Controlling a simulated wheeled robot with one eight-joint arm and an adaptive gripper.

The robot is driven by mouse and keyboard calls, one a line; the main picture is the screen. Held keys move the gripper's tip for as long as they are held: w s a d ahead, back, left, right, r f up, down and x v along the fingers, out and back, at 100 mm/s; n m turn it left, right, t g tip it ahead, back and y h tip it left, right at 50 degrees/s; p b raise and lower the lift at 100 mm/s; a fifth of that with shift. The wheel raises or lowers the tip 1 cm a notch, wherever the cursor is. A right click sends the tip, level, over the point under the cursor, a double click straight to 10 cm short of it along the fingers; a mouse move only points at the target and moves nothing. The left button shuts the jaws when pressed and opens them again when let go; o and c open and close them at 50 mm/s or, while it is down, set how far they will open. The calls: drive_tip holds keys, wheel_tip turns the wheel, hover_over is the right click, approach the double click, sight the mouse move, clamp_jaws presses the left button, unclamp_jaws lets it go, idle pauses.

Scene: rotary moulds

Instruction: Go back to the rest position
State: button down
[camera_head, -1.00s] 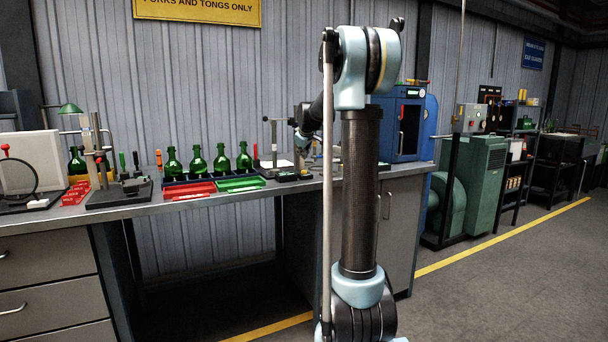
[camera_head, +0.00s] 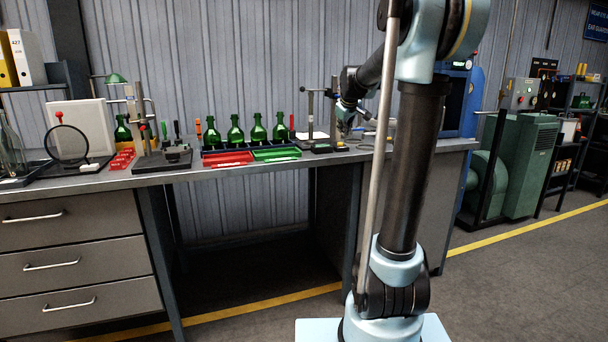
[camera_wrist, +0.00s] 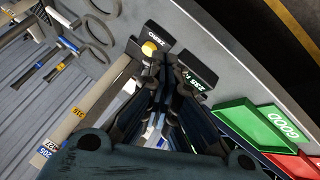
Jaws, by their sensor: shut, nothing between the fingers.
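My gripper (camera_wrist: 164,65) is shut and empty in the wrist view, its fingertips over the bench between two black labelled blocks. In the head view my gripper (camera_head: 345,121) is low over the right part of the workbench (camera_head: 150,180), partly hidden by my own arm. It is just right of a small measuring stand (camera_head: 310,115). I cannot tell from these views whether the fingertips touch anything.
Green bottles (camera_head: 236,132) stand in a rack behind a red tray (camera_head: 228,158) and a green tray (camera_head: 277,153). The green tray also shows in the wrist view (camera_wrist: 240,122). A magnifier (camera_head: 68,146) stands left. Green machinery (camera_head: 527,165) is at right; open floor lies in front.

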drive_tip(key=s+f+m+g, duration=0.2)
drive_tip(key=s+f, duration=0.6)
drive_tip(key=s, duration=0.7)
drive_tip(key=s+f+m+g, duration=0.2)
drive_tip(key=s+f, duration=0.7)
drive_tip(key=s, duration=0.7)
drive_tip(key=s+f+m+g, duration=0.1)
drive_tip(key=s+f+m, duration=0.2)
drive_tip(key=s+f, duration=0.5)
drive_tip(key=s, duration=0.7)
drive_tip(key=shift+s+d+f+g, duration=0.3)
drive_tip(key=shift+f+g, duration=0.05)
drive_tip(key=shift+g, duration=0.05)
drive_tip(key=c, duration=2.4)
unclamp_jaws()
